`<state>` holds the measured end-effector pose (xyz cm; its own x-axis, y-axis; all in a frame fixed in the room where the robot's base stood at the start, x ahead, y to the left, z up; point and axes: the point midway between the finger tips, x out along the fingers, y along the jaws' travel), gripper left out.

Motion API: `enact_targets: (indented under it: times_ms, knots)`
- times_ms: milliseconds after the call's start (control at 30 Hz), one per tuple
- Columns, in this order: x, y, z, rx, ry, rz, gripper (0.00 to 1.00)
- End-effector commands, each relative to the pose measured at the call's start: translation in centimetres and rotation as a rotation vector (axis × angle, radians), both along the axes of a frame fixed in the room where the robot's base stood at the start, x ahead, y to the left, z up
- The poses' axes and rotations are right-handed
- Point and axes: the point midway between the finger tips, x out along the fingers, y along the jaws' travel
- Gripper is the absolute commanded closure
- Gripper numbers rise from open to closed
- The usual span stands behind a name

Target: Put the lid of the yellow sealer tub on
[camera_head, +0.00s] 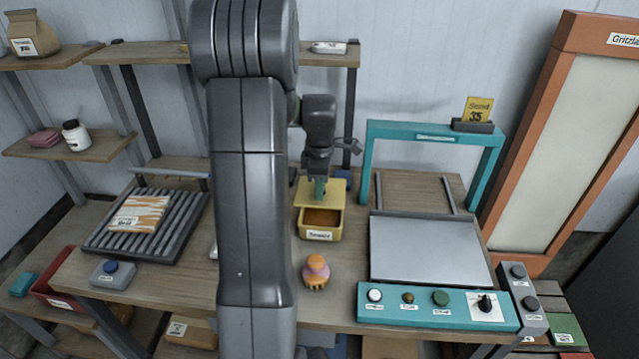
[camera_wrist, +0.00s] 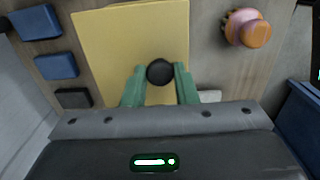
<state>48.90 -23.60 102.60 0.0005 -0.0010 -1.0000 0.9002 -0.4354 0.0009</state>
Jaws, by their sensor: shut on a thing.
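The yellow sealer tub (camera_head: 320,235) stands on the workbench with a label on its front. Its front part is open and shows brown contents. The yellow lid (camera_head: 322,190) is over the back part of the tub; I cannot tell whether it touches the rim. In the wrist view the lid (camera_wrist: 125,45) is a flat yellow plate with a round black knob (camera_wrist: 160,71). My gripper (camera_head: 319,188) has green fingers and is above the lid. In the wrist view my gripper (camera_wrist: 160,80) is shut on the knob, one finger on each side.
An orange and pink brush-like thing (camera_head: 316,271) stands in front of the tub. To the right is a teal-framed press (camera_head: 435,137) with a grey plate and a control panel (camera_head: 438,307). A roller rack (camera_head: 145,225) with a bag is at the left.

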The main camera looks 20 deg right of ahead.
Motion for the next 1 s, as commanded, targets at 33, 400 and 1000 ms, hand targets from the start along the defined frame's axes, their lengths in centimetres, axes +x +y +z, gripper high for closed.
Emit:
enact_targets:
  times_ms: [33,400,1000]
  knots:
    - [0.0,0.0,-0.4,0.000,0.000,0.000,0.97]
    - [0.0,0.0,-3.5,0.000,0.000,0.001,0.97]
    - [0.0,0.0,-6.5,0.000,0.000,0.001,0.97]
